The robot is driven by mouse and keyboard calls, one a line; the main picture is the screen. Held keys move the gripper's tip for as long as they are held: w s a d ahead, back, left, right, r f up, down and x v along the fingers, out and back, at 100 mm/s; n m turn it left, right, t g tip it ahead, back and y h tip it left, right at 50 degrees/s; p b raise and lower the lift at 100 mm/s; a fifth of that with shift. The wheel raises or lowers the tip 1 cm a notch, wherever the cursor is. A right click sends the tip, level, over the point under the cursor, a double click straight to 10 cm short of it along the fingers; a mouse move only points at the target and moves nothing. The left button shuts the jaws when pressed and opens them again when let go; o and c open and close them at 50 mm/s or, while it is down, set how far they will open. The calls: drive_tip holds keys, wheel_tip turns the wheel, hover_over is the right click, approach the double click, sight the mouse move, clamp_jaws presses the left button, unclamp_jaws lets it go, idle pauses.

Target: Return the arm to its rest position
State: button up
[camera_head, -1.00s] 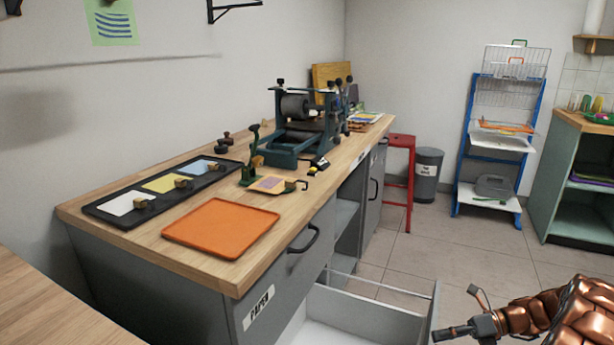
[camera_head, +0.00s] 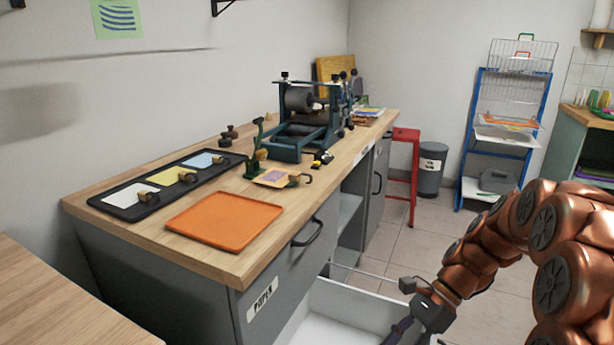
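My copper-coloured arm (camera_head: 500,240) rises from the bottom right corner and bends over toward the lower left. My gripper (camera_head: 402,330) points down at the lower edge of the view, over or in front of the open drawer (camera_head: 350,306). Its fingertips are cut off or too unclear to tell whether it is open or shut. I see nothing held in the part that shows. The drawer is pulled out from the grey cabinet below the workbench, and its front is partly hidden by my arm.
The wooden workbench (camera_head: 130,215) carries an orange tray (camera_head: 225,221), a black tray (camera_head: 120,202) with coloured sheets, and a press (camera_head: 300,125). A red stool (camera_head: 405,150), a bin (camera_head: 430,168) and a blue rack (camera_head: 480,110) stand behind. Some tiled floor between them is clear.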

drive_tip(key=s+r+n+t+h, duration=0.15)
drive_tip(key=s+n+h, duration=0.65)
drive_tip(key=s+n, duration=1)
drive_tip(key=s+r+m+p, duration=0.1)
drive_tip(key=s+r+p, duration=0.1)
drive_tip(key=r+p, duration=1)
drive_tip(key=s+r+m+p, duration=0.1)
drive_tip(key=s+r+p, duration=0.1)
drive_tip(key=r+p, duration=1)
wheel_tip(320, 180, up, 3)
drive_tip(key=shift+d+f+m+t+p, duration=0.1)
drive_tip(key=shift+d+m+t+p, duration=0.2)
drive_tip(key=shift+d+t+p, duration=0.1)
drive_tip(key=shift+a, duration=0.15)
